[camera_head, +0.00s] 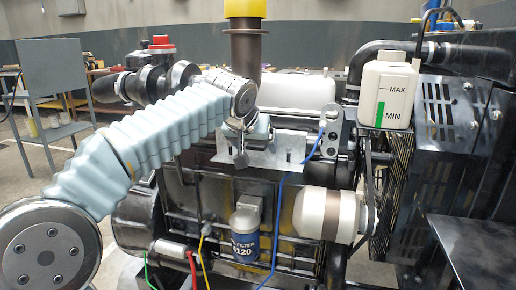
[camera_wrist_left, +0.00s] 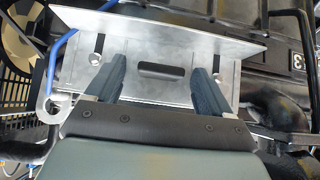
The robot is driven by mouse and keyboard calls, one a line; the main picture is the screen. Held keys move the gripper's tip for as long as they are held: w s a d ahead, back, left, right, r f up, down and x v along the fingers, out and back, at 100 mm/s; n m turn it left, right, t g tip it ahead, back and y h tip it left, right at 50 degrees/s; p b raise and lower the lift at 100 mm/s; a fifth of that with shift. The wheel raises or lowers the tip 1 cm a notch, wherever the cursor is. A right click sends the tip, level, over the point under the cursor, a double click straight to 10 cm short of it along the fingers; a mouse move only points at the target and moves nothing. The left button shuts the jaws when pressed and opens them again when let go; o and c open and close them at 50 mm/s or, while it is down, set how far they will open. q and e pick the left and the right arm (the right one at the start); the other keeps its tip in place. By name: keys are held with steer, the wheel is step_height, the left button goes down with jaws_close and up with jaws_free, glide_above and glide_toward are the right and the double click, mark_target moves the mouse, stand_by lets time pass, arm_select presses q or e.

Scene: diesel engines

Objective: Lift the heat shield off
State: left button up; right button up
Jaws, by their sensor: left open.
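The heat shield (camera_head: 290,152) is a bent, bare-metal plate on the near side of the engine, below the pale cover. My left gripper (camera_head: 240,155) is in front of the plate's left part in the head view. Whether the fingertips touch the plate cannot be told. My right gripper is not in view.
A blue cable (camera_head: 281,200) runs down past the shield's right end, beside a metal lifting eye (camera_head: 331,135). A blue filter (camera_head: 245,235) and a cream cylinder (camera_head: 325,213) sit below. A coolant tank (camera_head: 387,93) stands right, a yellow-capped pipe (camera_head: 246,45) behind.

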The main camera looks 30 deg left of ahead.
arm_select(q)
jaws_close()
stand_by(0.4)
steer(key=shift+r, duration=0.2)
steer(key=shift+r, duration=0.3)
steer(key=r, duration=0.2)
steer(key=shift+s+r, duration=0.25)
steer(key=shift+r, duration=0.05)
steer(key=s+d+b, duration=0.4)
steer(key=s, duration=1.3)
steer(key=shift+d+r, duration=0.1)
